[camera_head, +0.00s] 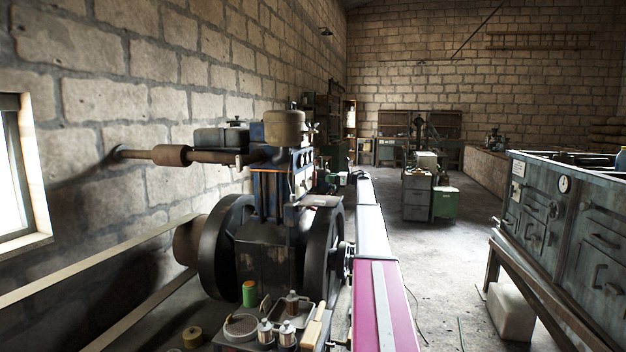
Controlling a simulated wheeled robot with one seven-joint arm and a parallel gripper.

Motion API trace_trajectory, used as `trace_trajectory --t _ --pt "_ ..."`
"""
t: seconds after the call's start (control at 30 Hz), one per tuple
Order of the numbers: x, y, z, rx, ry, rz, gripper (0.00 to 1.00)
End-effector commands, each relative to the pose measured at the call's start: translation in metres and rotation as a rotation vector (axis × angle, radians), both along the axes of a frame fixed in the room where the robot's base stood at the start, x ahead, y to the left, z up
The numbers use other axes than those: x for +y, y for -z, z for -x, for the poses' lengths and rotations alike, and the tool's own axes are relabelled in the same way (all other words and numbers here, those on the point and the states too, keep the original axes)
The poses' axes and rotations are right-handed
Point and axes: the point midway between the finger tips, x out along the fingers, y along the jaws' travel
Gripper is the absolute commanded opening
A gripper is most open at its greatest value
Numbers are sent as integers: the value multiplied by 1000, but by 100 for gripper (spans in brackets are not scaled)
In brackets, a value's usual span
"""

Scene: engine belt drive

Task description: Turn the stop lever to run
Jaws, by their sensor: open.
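The engine (265,250) stands left of centre, with dark flywheels (325,245) and a blue upper block. A tan tank (284,128) sits on top, and a rusty pipe (172,155) runs left to the wall. I cannot single out the stop lever among the small fittings, nor read its position. My pink and white arm reaches forward just right of the engine. My gripper (356,177) is a small dark shape at the arm's far end, beside the engine's upper right side. It is open, its fingers are hard to make out, and nothing shows in it.
A tray (266,318) with small cans and a green spool (249,293) sits in front of the engine. A belt (100,258) runs left from it. A grey cabinet (565,215) on a wooden stand is at right. Clear floor (455,270) lies between.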

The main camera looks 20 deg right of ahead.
Motion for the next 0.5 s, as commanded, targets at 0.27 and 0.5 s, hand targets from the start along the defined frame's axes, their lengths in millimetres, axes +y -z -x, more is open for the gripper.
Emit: trace_trajectory --t 0.27,0.5 --pt "39 0 -27 1 -1 -1 47" --pt "68 0 -47 0 0 -1 47"
